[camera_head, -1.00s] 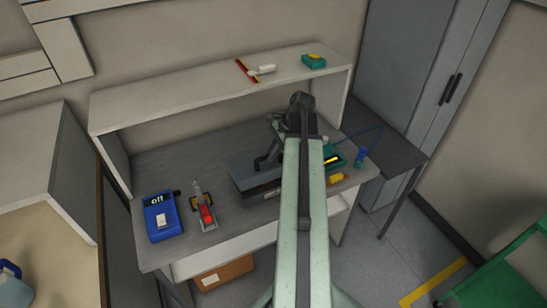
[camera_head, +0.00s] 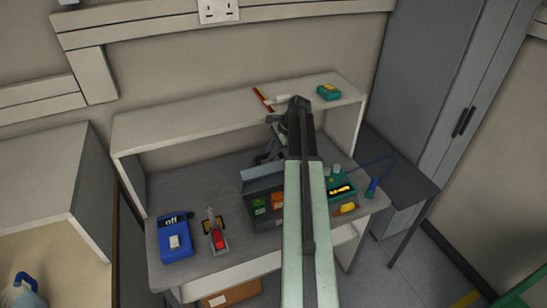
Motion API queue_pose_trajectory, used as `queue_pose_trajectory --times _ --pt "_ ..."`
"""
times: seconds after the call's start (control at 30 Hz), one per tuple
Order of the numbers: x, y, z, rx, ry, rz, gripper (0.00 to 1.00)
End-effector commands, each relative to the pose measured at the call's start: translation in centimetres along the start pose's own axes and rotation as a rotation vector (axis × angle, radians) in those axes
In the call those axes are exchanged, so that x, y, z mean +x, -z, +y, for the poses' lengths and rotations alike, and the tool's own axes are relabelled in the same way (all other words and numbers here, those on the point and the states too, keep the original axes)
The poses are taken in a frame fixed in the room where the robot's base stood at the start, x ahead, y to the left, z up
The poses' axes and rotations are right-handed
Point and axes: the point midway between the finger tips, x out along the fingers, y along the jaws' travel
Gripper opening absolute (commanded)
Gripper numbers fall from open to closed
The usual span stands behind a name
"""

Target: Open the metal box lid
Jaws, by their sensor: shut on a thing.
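The dark grey metal box (camera_head: 262,219) stands on the workbench, partly behind my arm. Its lid (camera_head: 262,178) is tilted up at the back, and green and orange items show inside. My gripper (camera_head: 266,158) is at the lid's upper edge, just left of my arm. It is shut on the lid, though the fingertips and the exact grip point are small and partly hidden.
A blue device marked "off" (camera_head: 175,240) and a red-and-grey tool (camera_head: 217,234) stand left of the box on the workbench (camera_head: 195,190). A teal device (camera_head: 341,188) and a yellow item (camera_head: 346,209) are right of my arm. A shelf (camera_head: 215,118) overhangs the back.

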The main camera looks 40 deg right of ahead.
Motion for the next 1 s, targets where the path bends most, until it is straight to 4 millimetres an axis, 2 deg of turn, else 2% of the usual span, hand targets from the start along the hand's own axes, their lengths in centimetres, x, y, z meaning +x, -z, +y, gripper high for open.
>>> queue_pose_trajectory --times 0.17,0.6,0.63,0.7,1.0 --pt "0.07 0.00 -0.65 -0.002 0.002 -0.001 0.00" --pt "0.06 -0.03 -0.73 -0.002 0.002 -0.001 0.00" --pt "0.06 -0.03 -0.73 -0.002 0.002 -0.001 0.27" --pt "0.06 -0.03 -0.72 -0.002 0.001 -0.001 0.41" --pt "-0.03 -0.02 -0.67 -0.001 0.000 -0.001 0.41"
